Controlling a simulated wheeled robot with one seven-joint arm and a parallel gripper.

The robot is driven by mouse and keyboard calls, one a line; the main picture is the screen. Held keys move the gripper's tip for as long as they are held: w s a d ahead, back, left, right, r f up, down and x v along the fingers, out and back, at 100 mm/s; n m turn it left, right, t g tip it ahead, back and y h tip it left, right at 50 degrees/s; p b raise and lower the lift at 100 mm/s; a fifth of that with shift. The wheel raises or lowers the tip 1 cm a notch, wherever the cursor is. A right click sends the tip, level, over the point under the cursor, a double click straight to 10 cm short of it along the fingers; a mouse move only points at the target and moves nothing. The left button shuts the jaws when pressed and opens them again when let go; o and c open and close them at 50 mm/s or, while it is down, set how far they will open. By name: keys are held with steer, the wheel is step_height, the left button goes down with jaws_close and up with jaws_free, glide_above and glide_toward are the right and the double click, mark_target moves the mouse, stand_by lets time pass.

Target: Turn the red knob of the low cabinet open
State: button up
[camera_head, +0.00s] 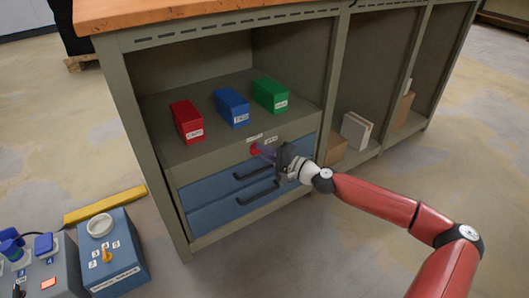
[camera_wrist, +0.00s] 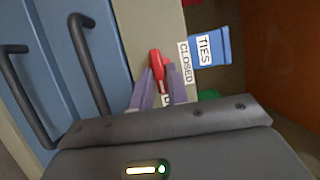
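The red knob (camera_head: 255,149) is on the cabinet front (camera_head: 183,170), just above the blue drawers. In the wrist view the knob (camera_wrist: 156,62) is a narrow red handle, with a white "CLOSED" label (camera_wrist: 185,62) beside it. A second label is mostly hidden behind my fingers. My gripper (camera_head: 268,152) is at the knob from the right. In the wrist view my gripper's two purple fingers (camera_wrist: 161,76) are apart, one on each side of the knob's near end. Whether they touch the knob is unclear.
Two blue drawers with black handles (camera_head: 253,172) lie just below the knob. Red (camera_head: 186,121), blue (camera_head: 231,107) and green (camera_head: 270,95) boxes stand on the shelf above. A blue control box (camera_head: 112,257) and a yellow bar (camera_head: 104,205) are at lower left.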

steer(key=shift+o, duration=1.4)
steer(key=shift+d, duration=0.1)
steer(key=v, duration=0.7)
steer(key=shift+s+d+p, duration=0.2)
steer(key=shift+s+p, duration=0.1)
